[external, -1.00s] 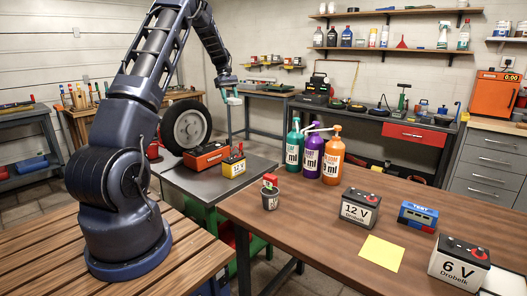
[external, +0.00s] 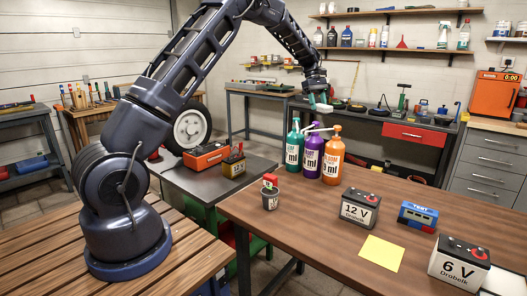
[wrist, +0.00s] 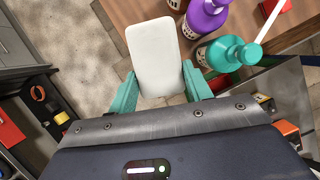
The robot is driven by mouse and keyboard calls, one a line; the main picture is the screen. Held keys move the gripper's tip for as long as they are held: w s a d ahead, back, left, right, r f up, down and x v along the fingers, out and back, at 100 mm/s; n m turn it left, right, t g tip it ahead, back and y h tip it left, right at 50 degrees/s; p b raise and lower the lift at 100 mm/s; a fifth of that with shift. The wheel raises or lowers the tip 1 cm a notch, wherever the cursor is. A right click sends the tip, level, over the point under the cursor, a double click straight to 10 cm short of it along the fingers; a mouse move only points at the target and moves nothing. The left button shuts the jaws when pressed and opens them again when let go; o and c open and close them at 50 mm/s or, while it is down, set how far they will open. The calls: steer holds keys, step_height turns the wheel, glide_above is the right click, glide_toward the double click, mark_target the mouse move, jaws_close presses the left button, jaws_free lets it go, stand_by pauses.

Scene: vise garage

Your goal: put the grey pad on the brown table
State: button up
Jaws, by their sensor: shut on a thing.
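My gripper (wrist: 160,88) has teal fingers shut on the sides of a pale grey pad (wrist: 155,52), a flat rounded rectangle that sticks out ahead of them in the wrist view. In the external view my gripper (external: 320,104) is high in the air, above and behind the spray bottles; the pad is too small to make out clearly there. The brown table (external: 310,240) fills the right foreground. Its edge also shows at the top of the wrist view (wrist: 122,12), with floor beneath the pad.
On the brown table stand teal (external: 294,146), purple (external: 312,150) and orange (external: 333,155) bottles, a small pot (external: 270,200), a 12 V battery (external: 360,208), a blue tester (external: 418,215), a 6 V battery (external: 459,262) and a yellow sheet (external: 381,252). The front left stretch is clear.

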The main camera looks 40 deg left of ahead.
steer(key=m, duration=0.1)
glide_above(367, 182)
steer(key=a, duration=0.1)
steer(key=f, duration=2.4)
steer(key=shift+w+a+f, duration=0.2)
steer(key=shift+w+f, duration=0.1)
steer(key=shift+f, duration=0.1)
steer(key=shift+f, duration=0.1)
steer(key=o, duration=1)
steer(key=shift+c, duration=0.2)
steer(key=v, duration=1.2)
steer(key=shift+w, duration=0.15)
